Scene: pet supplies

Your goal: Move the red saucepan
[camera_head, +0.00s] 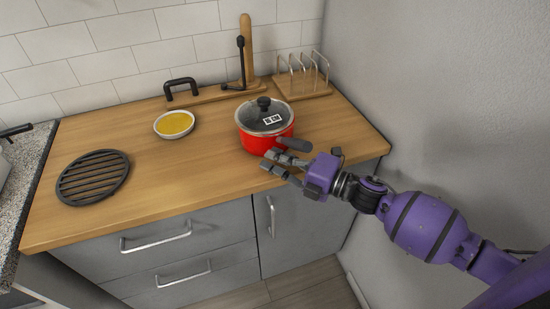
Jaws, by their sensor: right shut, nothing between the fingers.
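The red saucepan (255,143) stands upright on the wooden worktop, right of the middle, with a glass lid (258,112) on it. The lid has a black knob and a small white label. The pan's dark handle (294,144) points to the front right, towards my right gripper. My right gripper (271,160) is at the front of the pan, just below the handle in the picture. It is shut with nothing held. Whether its fingers touch the pan or handle I cannot tell. My left gripper is not in view.
A round black slatted trivet (93,177) lies at the left of the worktop (150,195). A bowl of yellow content (174,124) stands behind. A toast rack (302,82) and a board with a wooden post (247,50) stand at the back. A grey wall (440,100) bounds the right.

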